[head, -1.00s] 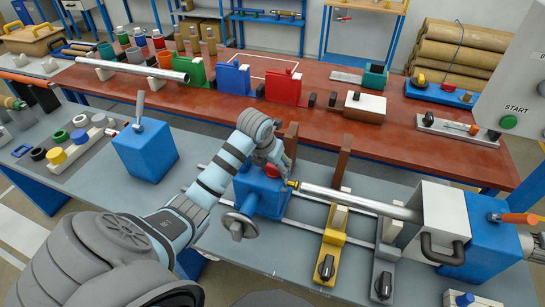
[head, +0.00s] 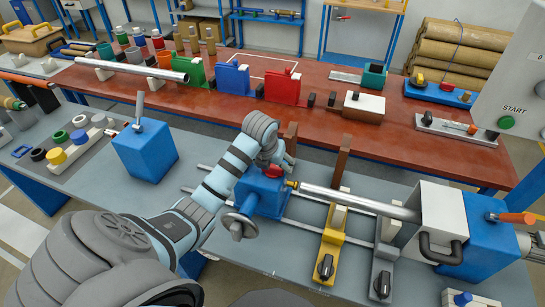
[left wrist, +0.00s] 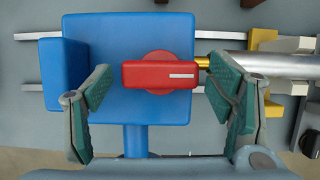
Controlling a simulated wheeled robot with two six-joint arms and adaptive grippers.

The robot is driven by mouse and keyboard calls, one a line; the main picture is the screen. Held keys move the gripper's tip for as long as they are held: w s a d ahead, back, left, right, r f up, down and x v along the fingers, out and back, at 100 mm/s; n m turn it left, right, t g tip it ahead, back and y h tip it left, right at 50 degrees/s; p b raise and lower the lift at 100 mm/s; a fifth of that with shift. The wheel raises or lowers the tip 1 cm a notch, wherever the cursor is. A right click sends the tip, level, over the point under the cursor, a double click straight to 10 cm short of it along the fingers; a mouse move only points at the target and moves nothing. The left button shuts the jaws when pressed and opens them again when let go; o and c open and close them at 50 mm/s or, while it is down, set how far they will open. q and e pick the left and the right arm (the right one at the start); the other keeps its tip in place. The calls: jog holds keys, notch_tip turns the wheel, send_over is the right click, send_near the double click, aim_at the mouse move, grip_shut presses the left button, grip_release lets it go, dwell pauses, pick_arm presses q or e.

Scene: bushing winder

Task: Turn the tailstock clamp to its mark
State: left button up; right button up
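The blue tailstock (head: 262,197) stands on two rails on the grey bench, with a handwheel (head: 238,225) at its front. The red tailstock clamp (head: 274,171) sits on its top. In the left wrist view the clamp is a red bar (left wrist: 160,74) on a round red base, lying crosswise with a white line near its right end. My left gripper (left wrist: 160,92) is open above the tailstock, its green-padded fingers either side of the bar with gaps on both sides. In the head view the left gripper (head: 280,162) partly hides the clamp's surroundings. My right gripper is not in view.
A silver tube (head: 362,204) runs from a brass tip at the tailstock to the white and blue headstock (head: 482,240). Yellow (head: 331,245) and grey supports stand beneath it. A blue block with a lever (head: 145,152) stands left. A wooden post (head: 342,160) rises behind the tube.

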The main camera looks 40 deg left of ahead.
pick_arm(q)
jog(key=shift+s+r, duration=0.1)
jog(key=shift+r, duration=0.2)
jog(key=v, duration=0.7)
jog(key=shift+f, duration=0.1)
